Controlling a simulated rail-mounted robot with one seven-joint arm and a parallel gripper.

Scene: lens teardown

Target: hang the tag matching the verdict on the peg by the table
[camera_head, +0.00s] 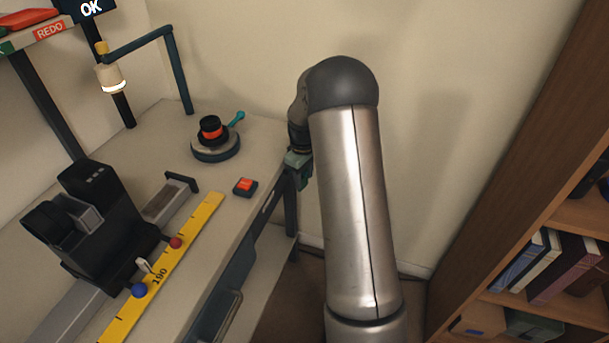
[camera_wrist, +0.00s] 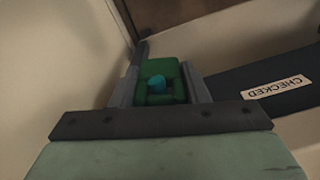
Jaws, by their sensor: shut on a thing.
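In the wrist view my gripper (camera_wrist: 161,88) is shut on a green tag (camera_wrist: 152,98), which sits between its two grey fingers. A teal stub (camera_wrist: 158,84) shows at the middle of the tag, in or in front of its opening; I cannot tell whether it passes through. A dark surface beside the tag carries a CHECKED label (camera_wrist: 275,88).
The table (camera_head: 265,150) holds a round stand with a lens part (camera_head: 213,138), a red button (camera_head: 245,186), a yellow scale (camera_head: 195,230) and a black device (camera_head: 95,220). A REDO label (camera_head: 49,30) is on the rack. A bookcase (camera_head: 530,220) stands right.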

